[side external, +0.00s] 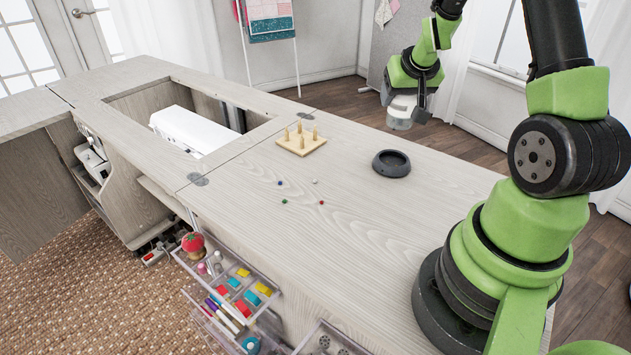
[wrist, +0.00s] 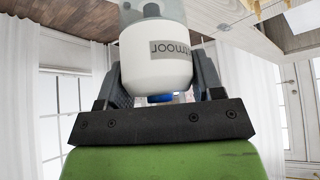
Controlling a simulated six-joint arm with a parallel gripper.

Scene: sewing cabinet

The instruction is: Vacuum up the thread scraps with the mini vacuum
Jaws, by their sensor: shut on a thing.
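My gripper (wrist: 155,88) is shut on the mini vacuum (wrist: 155,62), a white body with a grey label and a clear end. In the side external view the mini vacuum (side external: 400,112) hangs from my gripper (side external: 412,95) above the far edge of the cabinet top, beyond the dark round dock. The thread scraps show as small specks on the cabinet top: a blue scrap (side external: 280,183), a green scrap (side external: 284,201), a red scrap (side external: 321,202) and a pale scrap (side external: 315,181). My gripper is well away from them.
The dark round dock (side external: 391,163) stands empty on the cabinet top (side external: 400,230). A wooden peg stand (side external: 300,141) is behind the scraps. A white machine (side external: 193,131) sits in the cabinet opening at left. Open clear drawers (side external: 235,292) stick out at the front.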

